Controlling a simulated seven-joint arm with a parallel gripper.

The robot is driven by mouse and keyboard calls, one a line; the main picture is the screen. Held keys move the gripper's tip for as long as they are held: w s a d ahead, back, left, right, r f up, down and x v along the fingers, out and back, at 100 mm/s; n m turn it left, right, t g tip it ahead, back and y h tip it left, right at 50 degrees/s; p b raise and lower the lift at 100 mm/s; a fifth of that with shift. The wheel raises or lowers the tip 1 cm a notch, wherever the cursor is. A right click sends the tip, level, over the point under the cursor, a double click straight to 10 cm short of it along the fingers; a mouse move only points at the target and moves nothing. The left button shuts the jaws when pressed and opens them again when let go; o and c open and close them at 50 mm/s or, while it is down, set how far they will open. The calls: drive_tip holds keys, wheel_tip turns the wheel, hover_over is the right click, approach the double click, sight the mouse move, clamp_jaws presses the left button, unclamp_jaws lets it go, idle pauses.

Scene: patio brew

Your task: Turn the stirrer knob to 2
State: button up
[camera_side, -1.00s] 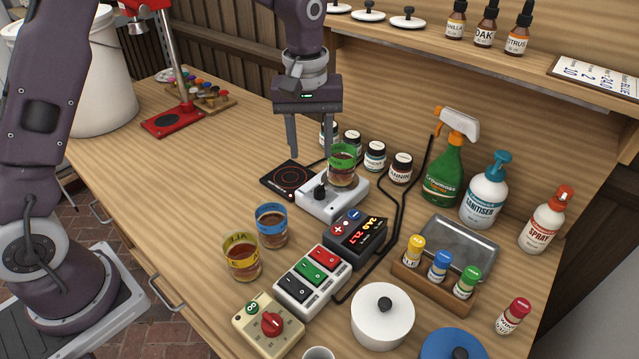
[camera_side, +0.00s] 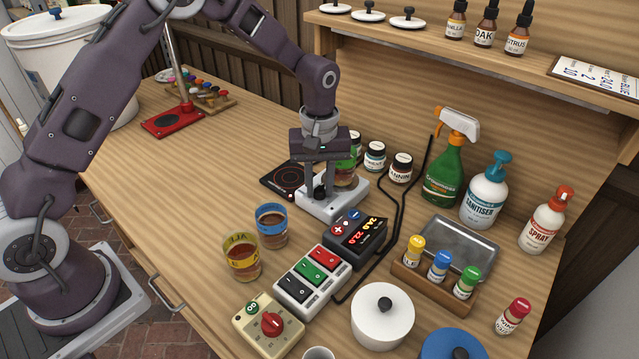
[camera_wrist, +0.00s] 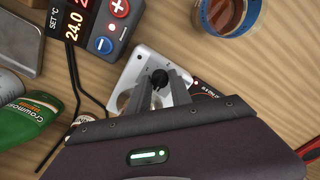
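The stirrer knob (camera_side: 319,192) is a small black knob on the front of the white stirrer base (camera_side: 345,203). It shows in the wrist view as a dark round knob (camera_wrist: 159,78) with small marks around it on the white face. My gripper (camera_side: 319,188) is down at the knob, pointing downward. Its two fingertips (camera_wrist: 161,86) stand on either side of the knob, with a narrow gap. I cannot tell whether they touch it. The number the knob points to is too small to read.
A black hot plate (camera_side: 281,178) lies left of the stirrer. A temperature controller (camera_side: 357,238) and a switch strip (camera_side: 313,279) stand in front. Blue-banded (camera_side: 272,226) and yellow-banded (camera_side: 241,258) glasses stand front left. Small jars (camera_side: 375,156) stand behind.

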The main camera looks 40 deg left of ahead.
clamp_jaws()
drive_tip(key=shift+m, duration=0.3)
